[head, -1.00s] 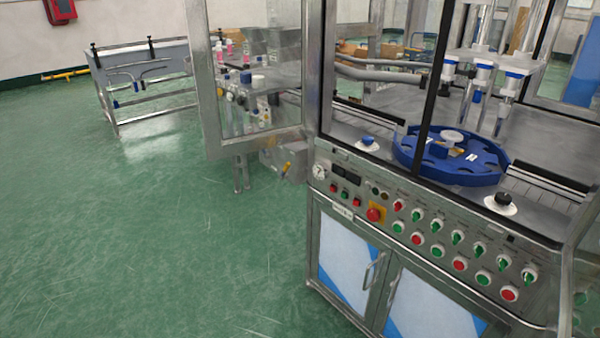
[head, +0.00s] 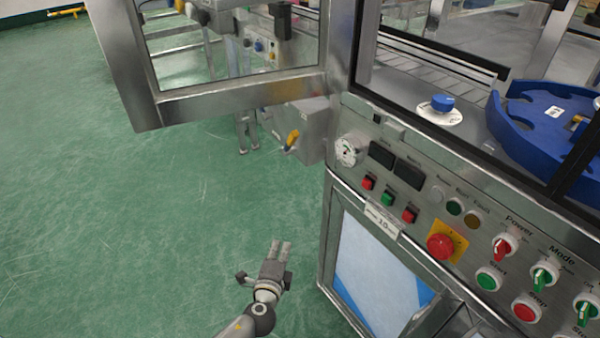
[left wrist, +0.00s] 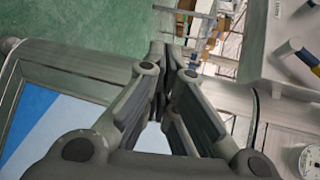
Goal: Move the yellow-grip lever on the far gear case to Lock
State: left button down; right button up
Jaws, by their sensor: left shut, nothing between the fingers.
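The gear case (head: 308,122) is a grey box on the far side of the machine cabinet, below the open door frame. Its lever with the yellow grip (head: 292,140) sticks out on its left side. Its Lock marking is too small to read. The left wrist view shows the grey case (left wrist: 262,45) at the upper right, with part of the lever (left wrist: 291,47) cut by the right edge. My left gripper (head: 281,246) is shut and empty, below the lever and apart from it. In the left wrist view its fingers (left wrist: 168,50) meet. My right gripper is not in view.
The cabinet's control panel (head: 400,205) with buttons and switches is right of my left gripper. A round gauge (head: 347,150) sits at its corner. The glazed door frame (head: 240,92) hangs above the gear case. Green floor (head: 120,230) is open on the left.

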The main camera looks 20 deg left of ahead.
pick_arm(q)
notch_tip(320, 180, up, 8)
jog(key=w+d+m+t+b, duration=0.2)
jog(key=t+b, duration=0.1)
jog(key=m+t+h+b, duration=0.1)
jog(key=m+t+b, duration=0.1)
jog(key=t, duration=0.2)
send_near(293, 142)
jog(key=s+d+f, duration=0.3)
jog(key=s+d, duration=0.1)
jog(key=d, duration=0.1)
jog(key=x, duration=0.3)
jog(key=a+p+x, duration=0.1)
jog(key=x, duration=0.3)
jog(key=a+x, duration=0.1)
jog(key=x, duration=0.3)
jog(key=shift+r, duration=0.45)
jog(key=shift+w+a+r, duration=0.1)
jog(key=shift+w+a, duration=0.1)
jog(key=shift+a, duration=0.05)
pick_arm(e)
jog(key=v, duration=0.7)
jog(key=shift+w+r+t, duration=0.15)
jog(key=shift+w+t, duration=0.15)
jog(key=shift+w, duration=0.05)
